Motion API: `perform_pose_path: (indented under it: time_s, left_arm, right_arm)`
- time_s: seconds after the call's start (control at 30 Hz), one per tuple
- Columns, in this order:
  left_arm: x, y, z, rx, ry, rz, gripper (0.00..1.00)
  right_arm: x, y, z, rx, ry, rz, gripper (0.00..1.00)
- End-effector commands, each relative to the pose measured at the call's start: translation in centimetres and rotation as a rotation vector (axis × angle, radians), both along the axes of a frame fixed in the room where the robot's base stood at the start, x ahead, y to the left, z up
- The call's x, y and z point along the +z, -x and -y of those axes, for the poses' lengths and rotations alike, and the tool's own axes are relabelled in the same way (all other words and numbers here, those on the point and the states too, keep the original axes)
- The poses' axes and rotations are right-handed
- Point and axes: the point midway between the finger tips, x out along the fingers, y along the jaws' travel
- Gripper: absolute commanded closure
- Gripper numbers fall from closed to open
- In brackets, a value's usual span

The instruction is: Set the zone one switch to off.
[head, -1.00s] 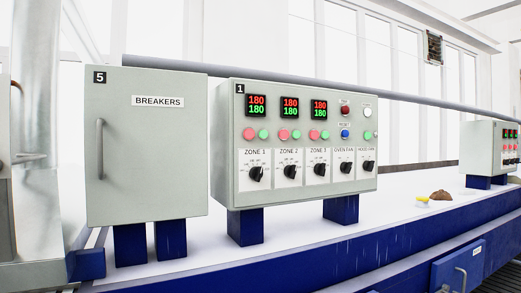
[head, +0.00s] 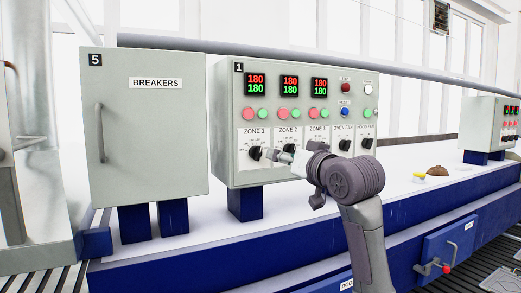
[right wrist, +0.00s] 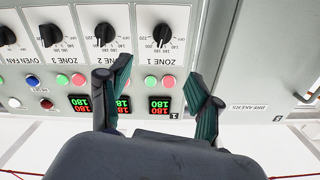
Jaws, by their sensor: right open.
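The zone one switch is a black rotary knob (head: 255,153) on a white plate labelled ZONE 1, at the lower left of the grey control box (head: 226,170) marked 1. In the right wrist view, which is upside down, the knob (right wrist: 163,35) lies ahead of my fingers, between their lines. My right gripper (head: 273,155) is just right of the knob in the head view; it is open and empty in the wrist view (right wrist: 160,78). The knob's exact setting is too small to read. My left gripper is out of view.
Similar knobs for ZONE 2 (right wrist: 105,34), ZONE 3, OVEN FAN and HOOD FAN sit in the same row. Coloured buttons and red-green displays are on the other side of the row from the plates. A grey BREAKERS box (head: 150,150) stands to the left.

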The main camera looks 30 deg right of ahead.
Motion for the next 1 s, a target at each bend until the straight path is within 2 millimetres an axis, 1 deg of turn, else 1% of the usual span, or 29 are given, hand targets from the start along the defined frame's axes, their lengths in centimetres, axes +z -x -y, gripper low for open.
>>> perform_pose_path:
  time_s: [0.17,0.4,0.6,0.7,0.8,1.0]
  left_arm:
    - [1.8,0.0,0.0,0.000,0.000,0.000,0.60]
    - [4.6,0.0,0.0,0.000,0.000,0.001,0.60]
    - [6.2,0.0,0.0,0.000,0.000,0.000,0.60]
    - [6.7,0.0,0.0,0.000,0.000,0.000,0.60]
    - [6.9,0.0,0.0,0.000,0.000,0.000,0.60]
    - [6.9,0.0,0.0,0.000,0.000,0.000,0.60]
  right_arm:
    - [0.3,-2.9,-0.1,0.002,-0.001,-0.006,0.36]
    - [0.3,-8.1,-0.2,0.001,0.001,-0.008,0.36]
    - [0.2,-11.5,-0.1,0.002,0.001,-0.006,0.36]
    - [0.1,-12.5,-0.2,0.002,0.001,-0.006,0.36]
    - [-0.1,-13.1,-0.1,0.001,0.002,-0.004,0.36]
    - [-0.2,-13.3,-0.1,0.001,0.003,-0.003,0.36]
